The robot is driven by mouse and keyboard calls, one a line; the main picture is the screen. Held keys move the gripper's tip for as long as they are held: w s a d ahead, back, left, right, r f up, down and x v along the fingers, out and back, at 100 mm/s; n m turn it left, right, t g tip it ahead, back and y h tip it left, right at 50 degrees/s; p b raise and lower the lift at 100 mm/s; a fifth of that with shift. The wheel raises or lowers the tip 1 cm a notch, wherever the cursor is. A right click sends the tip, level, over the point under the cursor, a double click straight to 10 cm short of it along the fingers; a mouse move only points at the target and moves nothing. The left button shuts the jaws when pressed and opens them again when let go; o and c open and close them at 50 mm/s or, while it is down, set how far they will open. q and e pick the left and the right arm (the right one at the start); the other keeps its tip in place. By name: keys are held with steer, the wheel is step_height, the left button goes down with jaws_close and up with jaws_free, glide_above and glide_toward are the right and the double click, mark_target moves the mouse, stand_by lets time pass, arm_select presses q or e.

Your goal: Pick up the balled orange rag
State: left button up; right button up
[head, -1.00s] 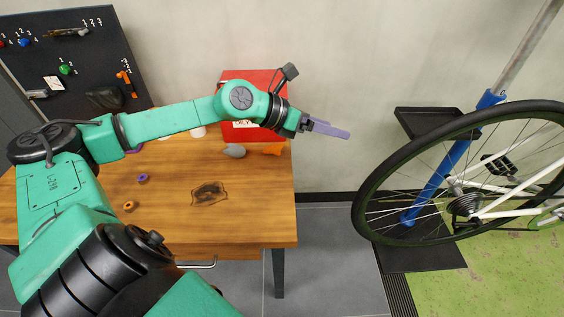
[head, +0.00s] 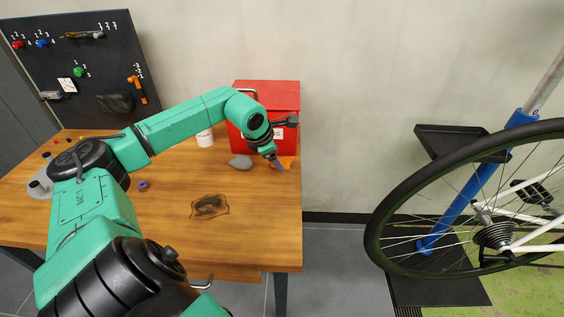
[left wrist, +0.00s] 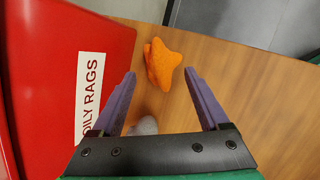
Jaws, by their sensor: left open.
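The balled orange rag (head: 287,162) lies on the wooden table near its right edge, in front of the red bin. In the left wrist view the orange rag (left wrist: 163,64) is ahead of the fingertips, between their lines. My left gripper (head: 279,165) points down at the rag, partly in front of it. In the left wrist view its two purple fingers (left wrist: 161,82) are spread apart with nothing held between them. My right gripper is not in view.
A red bin (head: 270,100) labelled "OILY RAGS" (left wrist: 90,90) stands close beside the gripper. A grey lump (head: 240,161) lies left of the rag. A white container (head: 205,138) stands behind. The bicycle wheel (head: 372,235) is to the right.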

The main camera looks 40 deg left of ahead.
mark_target(280, 159)
arm_select(q)
steer(key=x, duration=0.3)
steer(key=shift+w+f, duration=0.2)
steer(key=shift+f, duration=0.15)
steer(key=shift+s, duration=0.1)
steer(key=shift+c, duration=0.3)
steer(key=c, duration=0.9)
steer(key=shift+r, duration=0.1)
steer(key=shift+c, duration=0.2)
step_height(280, 159, up, 20)
steer(key=p, duration=0.4)
